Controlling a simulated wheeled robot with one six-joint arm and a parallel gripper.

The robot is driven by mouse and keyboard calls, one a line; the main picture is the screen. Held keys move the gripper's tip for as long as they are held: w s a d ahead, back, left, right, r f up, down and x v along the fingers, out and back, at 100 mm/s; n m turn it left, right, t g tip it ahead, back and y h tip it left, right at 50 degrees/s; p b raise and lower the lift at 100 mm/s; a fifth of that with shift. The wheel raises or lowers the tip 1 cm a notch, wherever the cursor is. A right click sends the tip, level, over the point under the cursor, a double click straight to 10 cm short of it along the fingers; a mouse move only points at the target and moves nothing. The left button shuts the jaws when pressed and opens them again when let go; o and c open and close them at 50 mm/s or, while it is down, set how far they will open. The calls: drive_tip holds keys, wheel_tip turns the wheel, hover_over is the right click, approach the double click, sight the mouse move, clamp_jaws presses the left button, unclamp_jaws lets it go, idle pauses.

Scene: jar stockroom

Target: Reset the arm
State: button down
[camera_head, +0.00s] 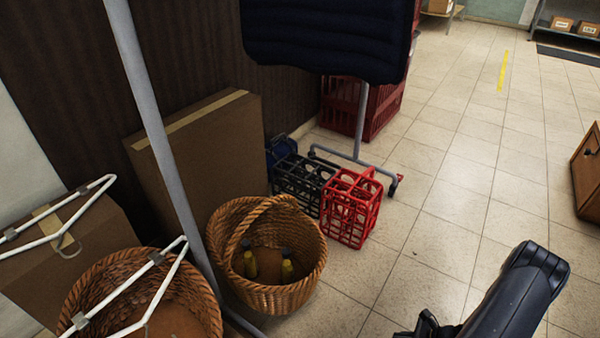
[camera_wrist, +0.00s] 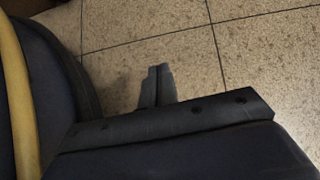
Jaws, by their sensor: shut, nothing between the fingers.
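My arm, dark blue-black, shows at the lower right in the head view, folded low over the tiled floor. Part of my gripper (camera_head: 428,326) shows at the bottom edge there, and the rest is cut off by the frame. In the wrist view my gripper (camera_wrist: 157,85) has its two dark fingers side by side and shut. Nothing is held between them. Bare floor tiles lie beyond the fingertips.
A wicker basket (camera_head: 285,293) with two bottles stands left of my arm. A red bottle crate (camera_head: 350,208) and a black crate (camera_head: 301,184) stand behind it. A wheeled rack (camera_head: 358,156), cardboard boxes and white hangers fill the left. The tiled floor (camera_head: 455,200) is clear in the middle.

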drive_tip(key=shift+s+d+r, duration=0.15)
drive_tip(key=shift+d+r, duration=0.1)
